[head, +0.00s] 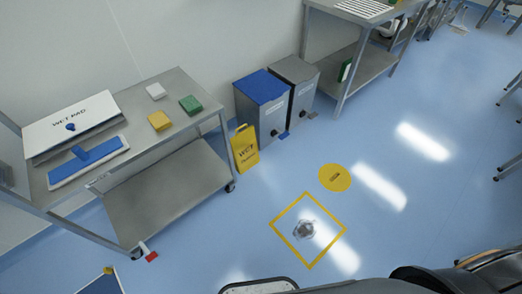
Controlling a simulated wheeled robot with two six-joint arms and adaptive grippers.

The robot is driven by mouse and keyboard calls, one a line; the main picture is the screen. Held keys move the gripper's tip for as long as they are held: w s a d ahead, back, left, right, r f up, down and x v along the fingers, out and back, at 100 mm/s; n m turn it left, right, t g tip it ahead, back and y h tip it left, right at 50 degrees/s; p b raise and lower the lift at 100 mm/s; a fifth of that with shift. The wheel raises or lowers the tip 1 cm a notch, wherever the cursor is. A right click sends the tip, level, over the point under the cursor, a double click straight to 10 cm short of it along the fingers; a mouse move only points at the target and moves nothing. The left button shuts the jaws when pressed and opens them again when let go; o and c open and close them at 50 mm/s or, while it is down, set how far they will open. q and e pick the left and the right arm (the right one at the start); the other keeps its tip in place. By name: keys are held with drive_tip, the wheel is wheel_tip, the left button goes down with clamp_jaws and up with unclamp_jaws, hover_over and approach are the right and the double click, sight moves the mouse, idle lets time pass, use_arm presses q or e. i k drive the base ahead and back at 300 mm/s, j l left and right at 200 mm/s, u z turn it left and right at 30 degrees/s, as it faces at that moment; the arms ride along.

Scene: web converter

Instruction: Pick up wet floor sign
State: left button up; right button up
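The wet floor sign (245,149) is yellow with dark lettering, "WET" at its top. It stands upright on the floor, between the right end of the metal cart and the blue-lidded bin. A handle opening shows at its top. Neither of my grippers is in view, so where they are relative to the sign cannot be told.
The metal cart (169,190) holds a wet pad box (75,122), a blue flat mop (88,162) and sponges. Blue-lidded (262,85) and grey (293,69) bins stand right of the sign. A spill-like patch (304,230) lies inside a yellow floor square. Floor at right is mostly clear.

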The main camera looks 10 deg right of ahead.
sight(244, 145)
drive_tip(key=l+u, duration=0.1)
drive_tip(key=u, duration=0.3)
drive_tip(key=i+l+u, duration=0.1)
drive_tip(key=u, duration=0.35)
drive_tip(key=i+l+u, duration=0.1)
drive_tip(key=u, duration=0.3)
drive_tip(key=l+u, duration=0.15)
drive_tip(key=u, duration=0.3)
drive_tip(key=l+u, duration=0.1)
drive_tip(key=u, duration=0.3)
drive_tip(key=l+u, duration=0.15)
drive_tip(key=l, duration=0.3)
drive_tip(key=k+l+u, duration=0.15)
drive_tip(key=l, duration=0.3)
drive_tip(key=l+u, duration=0.15)
drive_tip(key=l, duration=0.3)
drive_tip(key=k+l+u, duration=0.2)
drive_tip(key=l, duration=0.2)
drive_tip(key=k+l+u, duration=0.15)
drive_tip(key=l, duration=0.25)
drive_tip(key=k+l+u, duration=0.15)
drive_tip(key=l, duration=0.25)
drive_tip(key=k+l+u, duration=0.15)
drive_tip(key=l, duration=0.2)
drive_tip(key=k+l+u, duration=0.15)
drive_tip(key=k+l, duration=0.25)
drive_tip(key=l, duration=0.2)
drive_tip(key=k+l, duration=0.3)
drive_tip(key=l, duration=0.1)
